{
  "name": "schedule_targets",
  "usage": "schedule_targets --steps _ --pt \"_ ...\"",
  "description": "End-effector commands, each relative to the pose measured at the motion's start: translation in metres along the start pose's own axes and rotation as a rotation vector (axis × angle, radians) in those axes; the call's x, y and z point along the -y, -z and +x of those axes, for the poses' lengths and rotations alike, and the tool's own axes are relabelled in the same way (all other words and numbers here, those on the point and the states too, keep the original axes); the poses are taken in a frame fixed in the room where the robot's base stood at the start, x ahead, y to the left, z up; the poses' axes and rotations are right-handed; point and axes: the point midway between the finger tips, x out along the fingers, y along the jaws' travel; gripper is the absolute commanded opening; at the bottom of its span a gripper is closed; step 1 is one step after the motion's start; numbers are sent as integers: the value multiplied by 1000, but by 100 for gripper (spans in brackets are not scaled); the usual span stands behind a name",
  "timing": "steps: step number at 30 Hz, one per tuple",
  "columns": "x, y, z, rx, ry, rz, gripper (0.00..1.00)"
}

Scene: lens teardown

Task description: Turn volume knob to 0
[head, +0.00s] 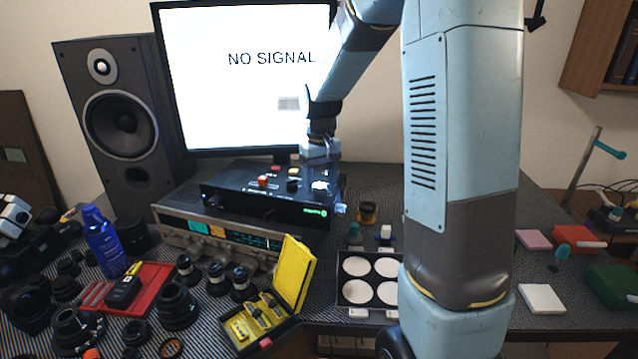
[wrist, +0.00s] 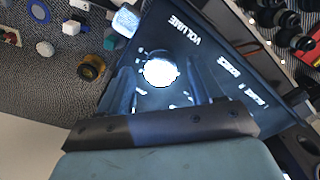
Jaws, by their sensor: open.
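The volume knob (wrist: 160,71) is a bright, pale round disc on a black control box (wrist: 215,45), near the printed word VOLUME in the wrist view. My gripper (wrist: 160,88) is open, with one dark finger on each side of the knob in that view. I cannot tell whether the fingers touch it. In the head view the black box (head: 270,208) lies on top of a silver receiver, and my gripper (head: 320,172) points down over its right end, at the pale knob (head: 320,186). The knob's pointer mark is not readable.
A red button (head: 263,182) and other small controls sit on the box left of my gripper. The silver receiver (head: 178,238) is underneath. A monitor (head: 245,80) stands behind. Lens parts, a yellow case (head: 295,270) and a tray of white discs (head: 343,292) crowd the front.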

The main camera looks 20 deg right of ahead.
Motion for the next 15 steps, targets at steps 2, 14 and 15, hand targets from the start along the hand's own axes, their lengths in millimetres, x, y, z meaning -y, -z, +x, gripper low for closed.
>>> schedule_targets --steps 2,14,15 --pt "0 1 -14 -5 -1 0 65" --pt "0 2 -91 -6 -1 1 65" --pt "0 2 -97 -4 -1 1 65"
